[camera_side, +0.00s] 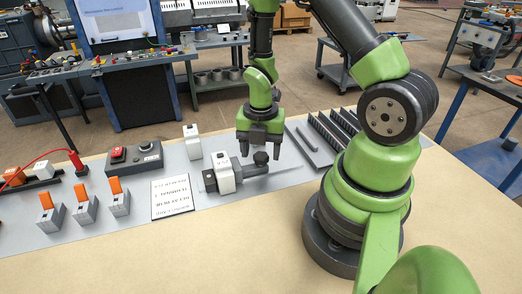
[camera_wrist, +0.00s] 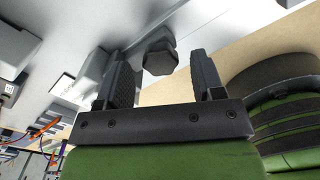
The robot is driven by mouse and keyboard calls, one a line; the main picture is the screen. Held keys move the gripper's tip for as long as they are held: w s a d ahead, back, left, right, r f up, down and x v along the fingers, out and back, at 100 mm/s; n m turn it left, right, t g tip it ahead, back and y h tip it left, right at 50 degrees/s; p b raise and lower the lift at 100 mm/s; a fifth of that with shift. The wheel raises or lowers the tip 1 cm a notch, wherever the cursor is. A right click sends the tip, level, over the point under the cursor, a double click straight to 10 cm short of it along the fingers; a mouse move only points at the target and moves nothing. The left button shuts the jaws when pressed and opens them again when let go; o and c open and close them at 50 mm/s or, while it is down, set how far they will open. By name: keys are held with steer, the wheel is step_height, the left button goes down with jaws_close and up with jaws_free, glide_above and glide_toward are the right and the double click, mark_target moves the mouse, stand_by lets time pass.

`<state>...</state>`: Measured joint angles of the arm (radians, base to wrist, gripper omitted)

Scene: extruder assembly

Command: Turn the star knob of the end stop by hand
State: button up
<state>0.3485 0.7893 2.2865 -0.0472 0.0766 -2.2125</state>
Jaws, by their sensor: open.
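The end stop (camera_side: 240,171) is a grey and white block unit lying on the grey plate, and its dark star knob (camera_side: 261,158) sits at its right end. My gripper (camera_side: 259,150) points down just above and behind the knob, its two dark fingers apart. In the wrist view the dark knob (camera_wrist: 160,58) shows between and beyond the fingertips of my gripper (camera_wrist: 161,75), not gripped. The fingers look empty. From these views I cannot tell the exact height gap between fingertips and knob.
A white block (camera_side: 192,142) stands left of the gripper. A ribbed dark rack (camera_side: 333,132) lies to the right. A printed card (camera_side: 172,197), a control box with a red button (camera_side: 136,157) and orange-levered grey blocks (camera_side: 82,205) are on the left. The wooden table front (camera_side: 170,260) is clear.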

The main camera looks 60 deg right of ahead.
steer(key=shift+r, duration=2.6)
steer(key=shift+r, duration=0.15)
step_height(320, 180, up, 9)
steer(key=s+a+r+m+t+y, duration=0.1)
steer(key=s+a+r+m+t, duration=0.2)
steer(key=m, duration=0.9)
steer(key=s+a+r+m+t+y, duration=0.1)
steer(key=s+a+r+m+t, duration=0.3)
steer(key=a+r+m, duration=0.4)
steer(key=shift+s+r+m, duration=0.4)
steer(key=shift+s+m, duration=0.1)
steer(key=shift+m, duration=2.3)
